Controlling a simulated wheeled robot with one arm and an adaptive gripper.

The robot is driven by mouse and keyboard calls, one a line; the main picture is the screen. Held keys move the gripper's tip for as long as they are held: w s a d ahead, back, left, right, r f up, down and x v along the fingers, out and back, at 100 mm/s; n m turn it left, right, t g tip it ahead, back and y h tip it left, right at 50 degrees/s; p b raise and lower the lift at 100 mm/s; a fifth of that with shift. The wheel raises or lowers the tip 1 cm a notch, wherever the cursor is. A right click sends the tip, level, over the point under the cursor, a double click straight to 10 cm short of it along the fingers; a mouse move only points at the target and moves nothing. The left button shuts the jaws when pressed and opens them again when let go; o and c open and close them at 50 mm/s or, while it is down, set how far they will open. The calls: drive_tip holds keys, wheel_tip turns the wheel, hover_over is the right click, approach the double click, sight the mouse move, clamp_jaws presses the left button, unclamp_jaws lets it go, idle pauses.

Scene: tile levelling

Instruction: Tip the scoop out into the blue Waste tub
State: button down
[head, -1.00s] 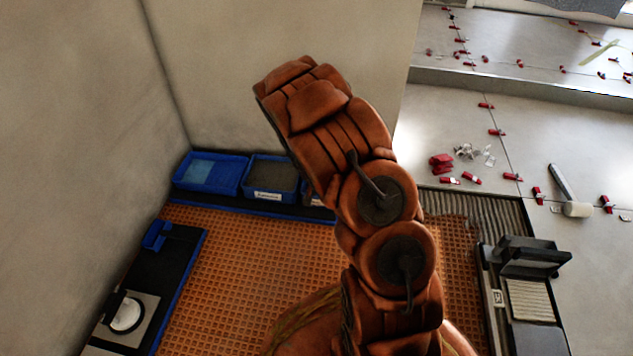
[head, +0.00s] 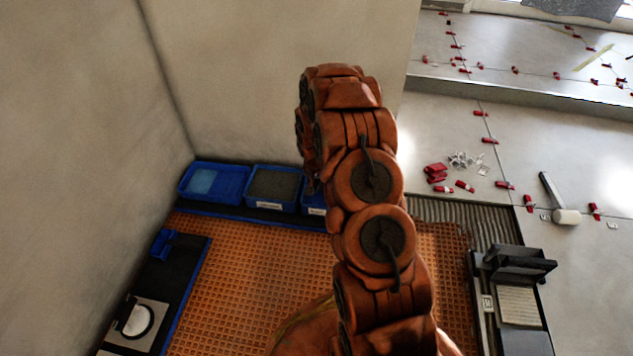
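Three blue tubs stand in a row against the back wall. The left tub (head: 214,197) holds something pale blue. The middle tub (head: 273,204) holds grey material and has a white label too small to read. The right tub (head: 313,210) is mostly hidden behind my arm, so I cannot tell from labels which one is Waste. I cannot make out the scoop. My gripper is hidden behind my orange arm, which rises through the middle of the view and bends away towards the tubs.
A black board at left carries a small blue holder (head: 164,243) and a white round dish (head: 138,320). Orange matting (head: 262,275) covers the floor. At right are a black tool (head: 515,265), a white-headed mallet (head: 566,216) and red clips (head: 437,172) on grey tiles.

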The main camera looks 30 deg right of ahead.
drive_tip(key=shift+d+r, duration=0.15)
drive_tip(key=shift+r, duration=0.05)
drive_tip(key=shift+w+d+r+g+y+p, duration=0.25)
drive_tip(key=shift+w+g+y+p, duration=0.2)
drive_tip(key=shift+p, duration=0.75)
drive_tip(key=shift+w+d+f+g, duration=0.1)
drive_tip(key=shift+d+f+g, duration=0.05)
drive_tip(key=shift+d+g, duration=0.15)
drive_tip(key=shift+w+d+r+g+y+b, duration=0.25)
drive_tip(key=shift+w+d+r+y+b, duration=0.05)
drive_tip(key=shift+w+y+b, duration=0.2)
drive_tip(key=shift+w+d, duration=0.1)
drive_tip(key=shift+d, duration=0.15)
drive_tip(key=shift+w+d+r+g+y+b, duration=0.15)
drive_tip(key=shift+w+r+g+y+b, duration=0.15)
drive_tip(key=shift+g+b, duration=0.2)
drive_tip(key=shift+w+d+r+y, duration=0.15)
drive_tip(key=shift+w+d+y, duration=0.1)
drive_tip(key=shift+d, duration=0.1)
drive_tip(key=shift+g, duration=0.3)
